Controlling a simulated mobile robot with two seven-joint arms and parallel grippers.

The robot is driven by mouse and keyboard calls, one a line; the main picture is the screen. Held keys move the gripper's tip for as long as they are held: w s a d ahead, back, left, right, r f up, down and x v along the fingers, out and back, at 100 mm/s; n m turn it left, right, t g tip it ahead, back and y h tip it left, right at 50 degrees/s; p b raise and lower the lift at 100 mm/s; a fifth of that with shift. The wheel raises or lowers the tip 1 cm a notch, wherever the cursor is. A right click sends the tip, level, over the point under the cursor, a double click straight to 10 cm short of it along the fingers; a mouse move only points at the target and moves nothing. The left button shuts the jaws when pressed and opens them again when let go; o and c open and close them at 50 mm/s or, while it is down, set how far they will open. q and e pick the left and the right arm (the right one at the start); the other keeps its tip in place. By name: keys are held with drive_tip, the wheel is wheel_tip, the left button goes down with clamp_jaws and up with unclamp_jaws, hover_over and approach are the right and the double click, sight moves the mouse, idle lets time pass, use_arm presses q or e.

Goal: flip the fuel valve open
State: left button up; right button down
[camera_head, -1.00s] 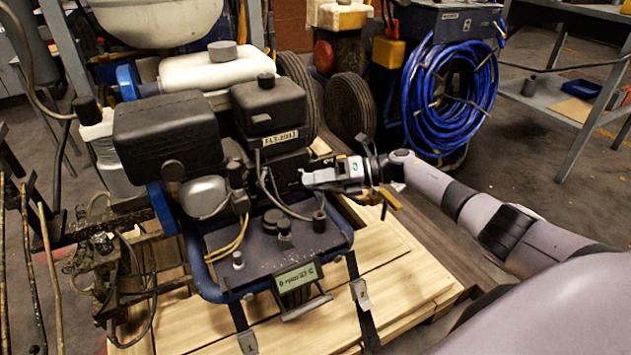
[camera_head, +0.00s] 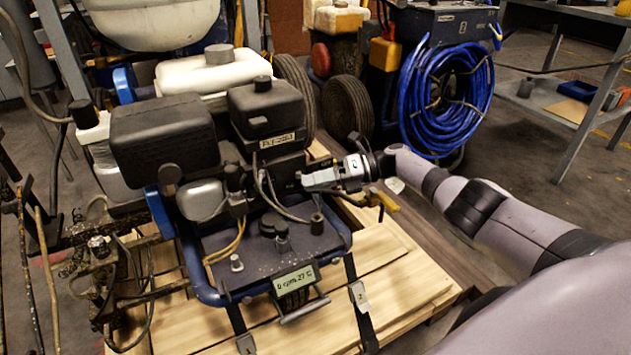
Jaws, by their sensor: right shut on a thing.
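The line striper's engine, with a black box-shaped housing (camera_head: 266,112) on top, stands on a blue-framed cart (camera_head: 215,292). My right gripper (camera_head: 304,181) reaches in from the right and is shut at the engine's right side, just below the black housing. It is shut on a small part there, which I take to be the fuel valve lever. The fingers hide most of this part, so its exact position cannot be told. My left gripper is not in view.
A grey panel with a small display (camera_head: 294,280) is at the cart's front. The cart stands on a wooden pallet (camera_head: 395,262). A blue hose coil (camera_head: 447,100) hangs behind my right arm. Black cables loop close to my right gripper's left side.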

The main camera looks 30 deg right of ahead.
drive_tip(key=shift+w, duration=0.1)
drive_tip(key=c, duration=1.1)
unclamp_jaws()
drive_tip(key=v, duration=0.7)
drive_tip(key=shift+d, duration=0.1)
